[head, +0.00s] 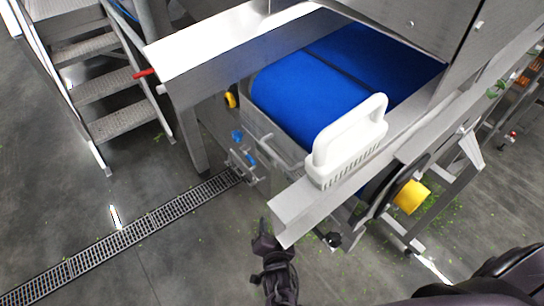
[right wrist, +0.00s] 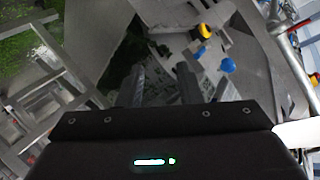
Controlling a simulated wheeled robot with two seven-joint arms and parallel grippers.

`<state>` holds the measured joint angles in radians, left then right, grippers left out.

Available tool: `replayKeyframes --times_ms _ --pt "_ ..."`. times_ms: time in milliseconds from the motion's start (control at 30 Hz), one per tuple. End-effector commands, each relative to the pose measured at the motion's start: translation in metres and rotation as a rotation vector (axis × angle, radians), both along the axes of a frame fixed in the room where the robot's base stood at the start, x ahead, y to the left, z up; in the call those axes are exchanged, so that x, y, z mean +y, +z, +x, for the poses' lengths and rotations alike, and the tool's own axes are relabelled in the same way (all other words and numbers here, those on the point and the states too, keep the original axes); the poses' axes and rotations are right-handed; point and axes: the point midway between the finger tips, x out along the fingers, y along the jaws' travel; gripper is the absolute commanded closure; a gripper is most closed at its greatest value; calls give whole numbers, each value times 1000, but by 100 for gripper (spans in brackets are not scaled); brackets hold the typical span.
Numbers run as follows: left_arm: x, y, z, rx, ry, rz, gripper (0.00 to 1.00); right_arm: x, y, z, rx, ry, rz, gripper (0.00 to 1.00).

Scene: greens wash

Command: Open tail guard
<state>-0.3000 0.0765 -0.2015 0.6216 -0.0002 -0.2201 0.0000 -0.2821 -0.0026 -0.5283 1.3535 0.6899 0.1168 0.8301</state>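The blue belt (head: 310,95) ends at its near left edge. There a pale, see-through panel with a bar handle, which looks like the tail guard (head: 262,135), stands upright below the belt end and seems shut. My right gripper (head: 264,236) is below and in front of it, near the lower corner of the steel frame, apart from the panel. In the right wrist view its two fingers (right wrist: 162,80) are spread with nothing between them. The guard cannot be clearly told in that view. My left gripper is not in view.
A white brush-like block with a handle (head: 345,145) sits on the steel side rail (head: 290,215). Metal steps (head: 110,90) stand at left; a floor drain (head: 130,235) crosses open floor.

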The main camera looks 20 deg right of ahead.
Motion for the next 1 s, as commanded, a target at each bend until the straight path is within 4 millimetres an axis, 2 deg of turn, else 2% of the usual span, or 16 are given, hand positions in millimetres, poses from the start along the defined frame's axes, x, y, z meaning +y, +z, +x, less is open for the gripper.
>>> replayKeyframes --times_ms 33,100,200,300,400,500,800,1000 --pt "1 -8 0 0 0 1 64 9 43 14 -132 -61 109 68" --pt "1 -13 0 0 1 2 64 13 104 23 -306 -150 271 68" --pt "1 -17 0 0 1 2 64 9 168 21 -494 -244 461 68" --pt "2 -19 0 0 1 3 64 3 204 14 -605 -299 579 68" --pt "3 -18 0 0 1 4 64 -1 220 13 -653 -321 630 68" --pt "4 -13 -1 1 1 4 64 -6 226 20 -662 -324 638 68" --pt "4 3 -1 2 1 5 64 -25 232 64 -657 -321 634 68" --pt "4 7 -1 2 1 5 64 -32 232 79 -655 -323 634 68"
